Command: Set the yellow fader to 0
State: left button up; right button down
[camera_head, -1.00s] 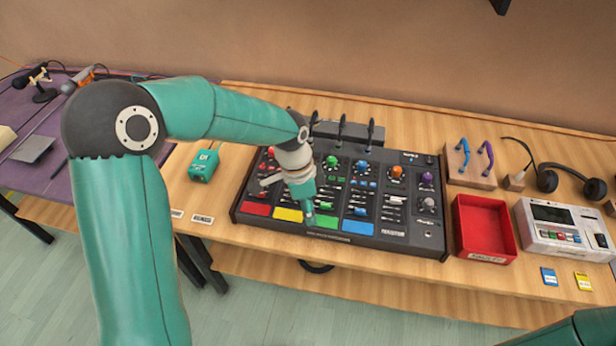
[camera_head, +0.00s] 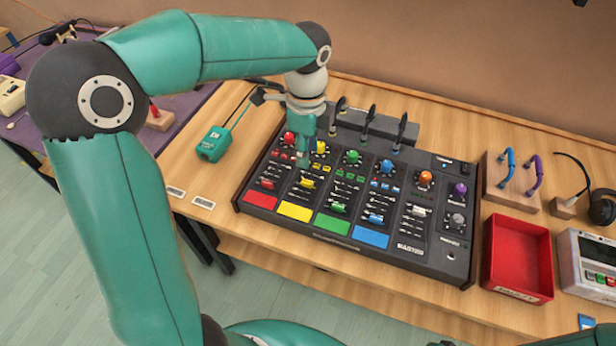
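The black mixer (camera_head: 450,262) lies on the wooden table with colour-coded channels. The yellow fader (camera_head: 307,183) is a yellow cap in the second channel from the left, in the lower part of its slot, above the yellow pad (camera_head: 295,211). A yellow knob (camera_head: 320,147) tops the same channel. My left gripper (camera_head: 303,160) points down over the upper part of the red and yellow channels, above the yellow cap in the picture. Its fingers look shut and empty; contact with the panel cannot be told. My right gripper is out of view.
Red, green and blue fader caps stand close by. Thin black upright stalks (camera_head: 400,132) rise behind the mixer. A teal box (camera_head: 213,144) stands at left, a red tray (camera_head: 518,258) at right. Bare table lies between the teal box and mixer.

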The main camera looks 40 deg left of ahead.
aim_at(308, 182)
pick_arm(q)
notch_tip(308, 182, down, 10)
jog(key=shift+r, duration=0.1)
dwell(0.4)
grip_shut()
